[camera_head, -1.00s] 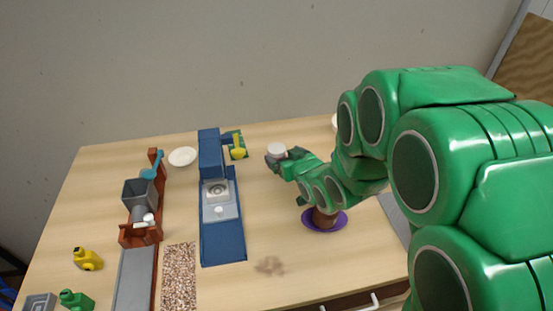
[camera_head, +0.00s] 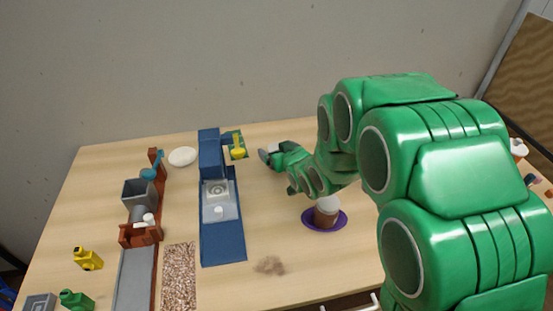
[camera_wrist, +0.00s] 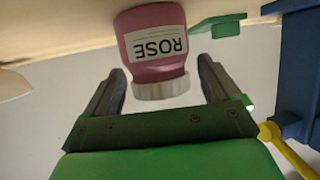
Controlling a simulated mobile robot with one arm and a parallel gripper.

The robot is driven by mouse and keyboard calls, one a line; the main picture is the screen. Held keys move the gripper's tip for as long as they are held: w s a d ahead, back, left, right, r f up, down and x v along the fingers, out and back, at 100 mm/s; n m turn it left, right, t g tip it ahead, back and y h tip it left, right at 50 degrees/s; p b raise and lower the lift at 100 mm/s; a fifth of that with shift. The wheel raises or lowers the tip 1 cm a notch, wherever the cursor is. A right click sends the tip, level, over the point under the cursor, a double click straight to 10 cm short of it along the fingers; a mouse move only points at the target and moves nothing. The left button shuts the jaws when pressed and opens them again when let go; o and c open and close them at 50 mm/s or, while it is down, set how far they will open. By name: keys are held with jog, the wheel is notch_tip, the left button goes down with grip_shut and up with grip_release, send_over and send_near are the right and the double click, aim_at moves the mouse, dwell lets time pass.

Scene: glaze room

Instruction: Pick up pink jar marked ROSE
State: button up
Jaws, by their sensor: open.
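The pink jar marked ROSE (camera_wrist: 155,50) shows in the wrist view, upside down in the picture, with a white lid. My gripper (camera_wrist: 160,85) is open, with one grey finger on each side of the lid end of the jar. I see space between the fingers and the lid. In the head view my gripper (camera_head: 268,156) is over the back middle of the table, and the jar is mostly hidden behind it.
A blue press-like machine (camera_head: 221,215) stands left of my gripper, with a yellow-knobbed part (camera_head: 238,153) close by. A white bowl (camera_head: 182,156) lies farther left.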

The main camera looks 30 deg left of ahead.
jog(key=shift+x, duration=1.05)
jog(key=shift+f, duration=0.1)
jog(key=shift+c, duration=0.5)
jog(key=shift+s+d, duration=0.1)
jog(key=c, duration=1.2)
